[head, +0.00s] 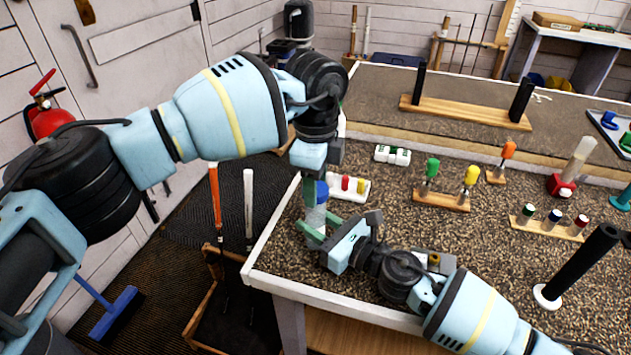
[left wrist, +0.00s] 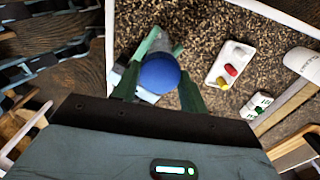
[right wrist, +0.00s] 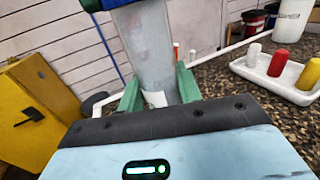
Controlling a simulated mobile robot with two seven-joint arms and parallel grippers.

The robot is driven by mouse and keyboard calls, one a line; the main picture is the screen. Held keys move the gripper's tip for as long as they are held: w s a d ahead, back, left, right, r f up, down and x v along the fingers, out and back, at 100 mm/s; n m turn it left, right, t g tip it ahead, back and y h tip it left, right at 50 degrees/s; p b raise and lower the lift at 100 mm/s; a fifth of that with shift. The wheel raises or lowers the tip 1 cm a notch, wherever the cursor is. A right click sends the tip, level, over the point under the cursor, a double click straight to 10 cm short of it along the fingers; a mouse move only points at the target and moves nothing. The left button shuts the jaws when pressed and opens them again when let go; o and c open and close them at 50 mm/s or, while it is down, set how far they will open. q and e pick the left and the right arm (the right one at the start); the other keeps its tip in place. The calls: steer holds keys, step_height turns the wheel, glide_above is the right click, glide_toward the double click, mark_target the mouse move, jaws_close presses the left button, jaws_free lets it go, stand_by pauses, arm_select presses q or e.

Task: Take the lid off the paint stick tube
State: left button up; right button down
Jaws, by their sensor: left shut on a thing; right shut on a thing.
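The paint stick tube (head: 316,216) is clear and stands upright near the bench's left front corner, with a blue lid (head: 321,191) at its top. My left gripper (head: 316,187) reaches down from above and is shut on the blue lid; the lid shows between its green fingers in the left wrist view (left wrist: 159,74). My right gripper (head: 314,232) comes in from the right, low down, and is shut on the clear tube, which fills the space between its fingers in the right wrist view (right wrist: 149,50).
A white tray (right wrist: 275,84) with white, red and yellow sticks lies close behind the tube. A green-and-white box (head: 392,155), wooden stands with coloured handles (head: 441,199) and a black grip (head: 580,265) stand farther right. The bench edge (head: 268,235) is close on the left.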

arm_select(q)
steer(key=shift+r, duration=0.2)
steer(key=shift+r, duration=0.85)
steer(key=shift+r, duration=0.15)
steer(key=shift+r, duration=1.95)
arm_select(e)
steer(key=c, duration=0.9)
jaws_free()
